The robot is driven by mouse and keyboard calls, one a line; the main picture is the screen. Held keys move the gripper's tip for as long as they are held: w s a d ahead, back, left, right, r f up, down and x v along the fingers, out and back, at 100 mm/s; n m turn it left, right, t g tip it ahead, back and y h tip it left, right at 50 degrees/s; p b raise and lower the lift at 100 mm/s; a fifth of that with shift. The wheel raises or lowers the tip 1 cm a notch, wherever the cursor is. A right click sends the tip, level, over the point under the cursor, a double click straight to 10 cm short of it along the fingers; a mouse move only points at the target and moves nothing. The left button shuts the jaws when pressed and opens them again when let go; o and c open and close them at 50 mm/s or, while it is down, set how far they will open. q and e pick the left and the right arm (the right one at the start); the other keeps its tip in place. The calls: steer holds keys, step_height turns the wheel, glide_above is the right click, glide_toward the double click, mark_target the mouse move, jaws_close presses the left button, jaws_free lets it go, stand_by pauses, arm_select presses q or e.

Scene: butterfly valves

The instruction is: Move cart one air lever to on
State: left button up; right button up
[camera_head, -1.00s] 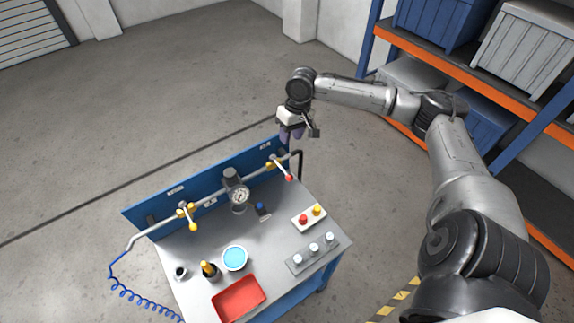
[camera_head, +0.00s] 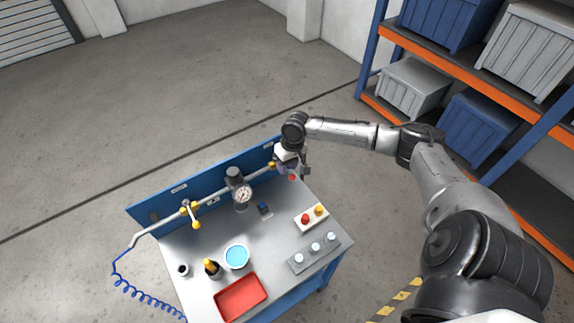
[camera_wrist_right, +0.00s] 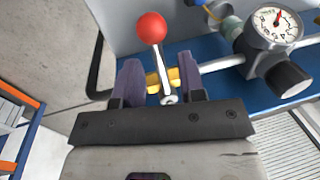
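A lever with a red ball knob (camera_wrist_right: 151,28) and metal stem sits on a yellow valve body (camera_wrist_right: 153,85) at the right end of the cart's pipe. In the head view its red knob (camera_head: 292,178) shows just below my right gripper (camera_head: 291,168). In the wrist view my right gripper (camera_wrist_right: 160,75) is open, its two purple fingers on either side of the stem with gaps showing. A second lever with a yellow knob (camera_head: 196,225) is on the left part of the pipe. The labels are too small to read. My left gripper is not in view.
A pressure gauge (camera_head: 242,195) stands on the pipe between the levers. The cart top (camera_head: 200,250) holds a red tray (camera_head: 240,297), a blue-filled dish (camera_head: 236,256), a button box (camera_head: 311,217) and small bottles. Shelving (camera_head: 470,77) with crates stands at the right.

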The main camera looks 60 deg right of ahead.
steer(key=shift+f, duration=0.15)
jaws_close()
stand_by(0.4)
